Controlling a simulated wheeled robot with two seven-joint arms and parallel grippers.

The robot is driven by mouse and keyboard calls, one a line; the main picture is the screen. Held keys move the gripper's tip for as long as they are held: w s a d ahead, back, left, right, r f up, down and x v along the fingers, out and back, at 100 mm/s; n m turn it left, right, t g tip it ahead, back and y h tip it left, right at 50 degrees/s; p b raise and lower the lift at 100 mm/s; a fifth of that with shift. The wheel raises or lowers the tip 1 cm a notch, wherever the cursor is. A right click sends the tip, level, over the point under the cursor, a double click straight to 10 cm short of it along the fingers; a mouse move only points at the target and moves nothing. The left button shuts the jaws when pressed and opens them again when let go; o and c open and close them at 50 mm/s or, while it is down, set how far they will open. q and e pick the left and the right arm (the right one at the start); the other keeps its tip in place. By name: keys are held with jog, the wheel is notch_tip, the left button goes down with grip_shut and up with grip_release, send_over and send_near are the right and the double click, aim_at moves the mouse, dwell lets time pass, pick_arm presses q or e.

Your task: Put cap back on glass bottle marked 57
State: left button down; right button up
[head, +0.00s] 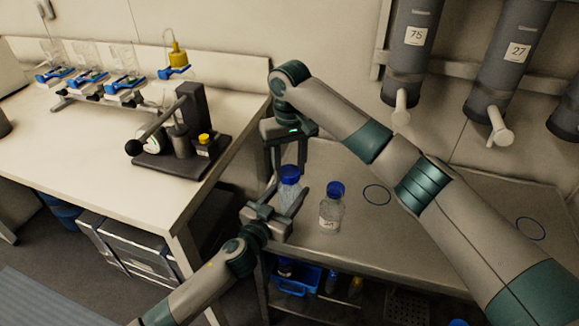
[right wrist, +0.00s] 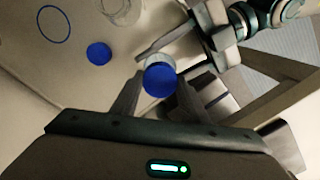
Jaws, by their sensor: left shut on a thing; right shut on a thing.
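A clear glass bottle (head: 288,198) is held upright between the fingers of my left gripper (head: 272,208), at the front left corner of the grey bench. Its label is not readable. A blue cap (head: 289,173) is at its mouth. In the right wrist view this cap (right wrist: 160,79) sits between the fingertips of my right gripper (right wrist: 150,76), which is shut on it from above; it also shows in the head view (head: 288,152). I cannot tell whether the cap is fully seated. My left gripper also shows in the right wrist view (right wrist: 185,48).
A second glass bottle (head: 331,214) with a blue top and a hard-to-read label stands just right. A white bench (head: 90,130) at left carries a dark apparatus (head: 180,145). Grey cylinders (head: 408,50) hang behind.

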jog(key=m, duration=0.7)
jog(key=shift+a, duration=0.1)
jog(key=m, duration=1)
jog(key=shift+m, duration=0.3)
jog(key=m, duration=0.9)
jog(key=shift+m, duration=0.3)
jog(key=o, duration=1)
